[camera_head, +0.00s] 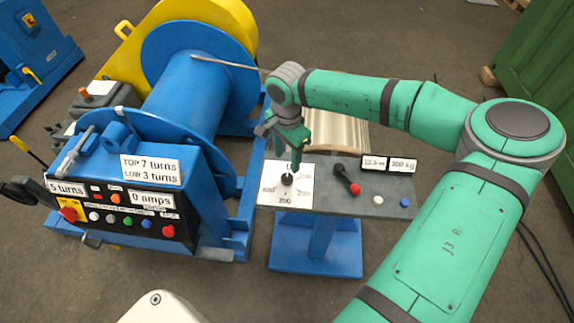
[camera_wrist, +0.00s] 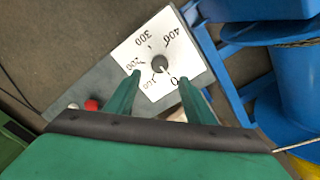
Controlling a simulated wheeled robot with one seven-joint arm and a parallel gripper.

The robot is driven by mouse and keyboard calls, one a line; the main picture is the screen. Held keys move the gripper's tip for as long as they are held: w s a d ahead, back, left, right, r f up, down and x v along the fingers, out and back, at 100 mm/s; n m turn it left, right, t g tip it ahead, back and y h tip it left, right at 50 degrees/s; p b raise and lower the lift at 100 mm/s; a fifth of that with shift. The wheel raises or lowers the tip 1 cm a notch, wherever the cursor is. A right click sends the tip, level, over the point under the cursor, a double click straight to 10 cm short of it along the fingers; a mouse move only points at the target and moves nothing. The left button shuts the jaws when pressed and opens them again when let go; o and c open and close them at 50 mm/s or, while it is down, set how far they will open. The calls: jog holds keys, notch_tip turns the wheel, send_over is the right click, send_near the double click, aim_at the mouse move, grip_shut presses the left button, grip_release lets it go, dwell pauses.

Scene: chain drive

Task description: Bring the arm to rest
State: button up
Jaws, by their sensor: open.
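My gripper (camera_head: 292,160) hangs over the left part of a grey control stand, above a white dial plate (camera_head: 272,190) with a black knob (camera_head: 287,179). In the wrist view the two green fingers of my gripper (camera_wrist: 160,92) are spread apart on either side of the dial. The knob (camera_wrist: 160,64) shows between and beyond the fingertips, with 0, 100, 200, 300 and 400 printed around it. Nothing is held between the fingers. Whether a fingertip touches the knob cannot be told. My green arm reaches in from the right, bent at the elbow.
The grey stand (camera_head: 385,200) also carries a red-tipped lever (camera_head: 349,180), a white button, a blue button and labels. A blue winch drum (camera_head: 188,95) with a button panel (camera_head: 120,215) stands left. A green container (camera_head: 545,70) is at the right. Open floor lies behind.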

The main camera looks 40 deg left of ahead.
jog(key=shift+r, duration=0.85)
